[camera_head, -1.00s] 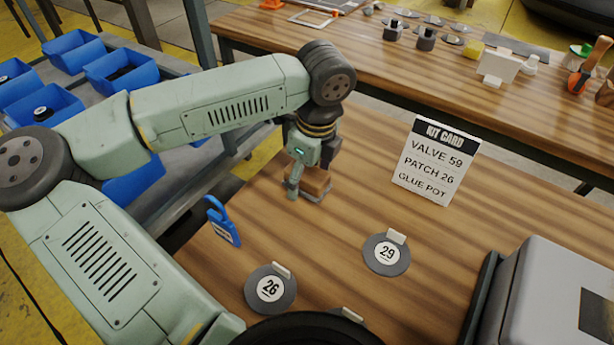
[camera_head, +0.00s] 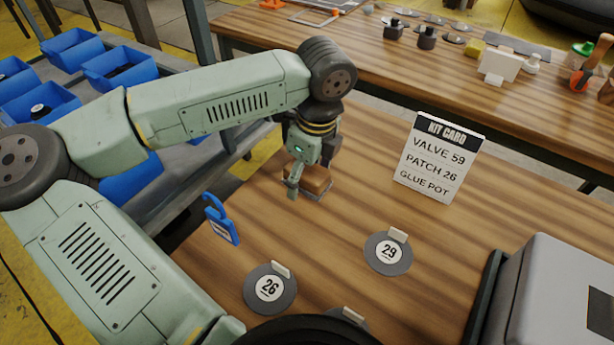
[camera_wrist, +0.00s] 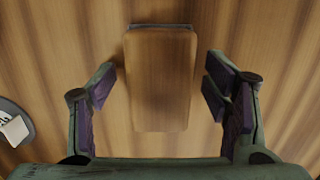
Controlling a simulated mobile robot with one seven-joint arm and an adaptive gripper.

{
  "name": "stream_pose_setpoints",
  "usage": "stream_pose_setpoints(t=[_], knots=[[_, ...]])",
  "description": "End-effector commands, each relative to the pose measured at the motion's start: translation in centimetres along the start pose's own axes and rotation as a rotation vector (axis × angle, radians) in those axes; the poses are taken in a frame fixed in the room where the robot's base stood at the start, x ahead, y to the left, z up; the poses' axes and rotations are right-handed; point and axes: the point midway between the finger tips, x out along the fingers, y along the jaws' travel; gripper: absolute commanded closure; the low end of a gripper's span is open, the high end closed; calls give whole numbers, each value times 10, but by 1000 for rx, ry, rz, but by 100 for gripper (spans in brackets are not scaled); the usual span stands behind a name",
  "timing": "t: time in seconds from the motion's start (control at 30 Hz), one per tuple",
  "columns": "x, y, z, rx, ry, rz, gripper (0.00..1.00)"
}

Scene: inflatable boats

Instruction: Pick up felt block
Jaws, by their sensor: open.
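The felt block (camera_head: 318,181) is a small brown wood-topped block with a grey layer beneath, lying on the near wooden table. In the wrist view its brown top (camera_wrist: 160,80) is upright in the picture, with a thin grey edge at its far end. My gripper (camera_head: 306,188) is directly over the block, pointing down. In the wrist view my open fingers (camera_wrist: 160,92) stand on either side of the block, with a gap on both sides. Part of the block is hidden behind my gripper in the head view.
A blue tag (camera_head: 221,222), round patch 26 (camera_head: 268,298) and round patch 29 (camera_head: 376,258) lie nearby on the table. A kit card (camera_head: 437,160) stands to the right. A grey case (camera_head: 545,290) is at the right front. Blue bins (camera_head: 120,72) are at the left.

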Motion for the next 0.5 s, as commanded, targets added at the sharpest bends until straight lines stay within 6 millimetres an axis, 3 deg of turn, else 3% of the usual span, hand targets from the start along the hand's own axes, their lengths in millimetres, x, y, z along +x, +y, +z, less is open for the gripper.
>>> stream_pose_setpoints(t=[0.33,0.5], knots=[[0,0,0,0,0,0,30],[0,0,0,0,0,0,41]])
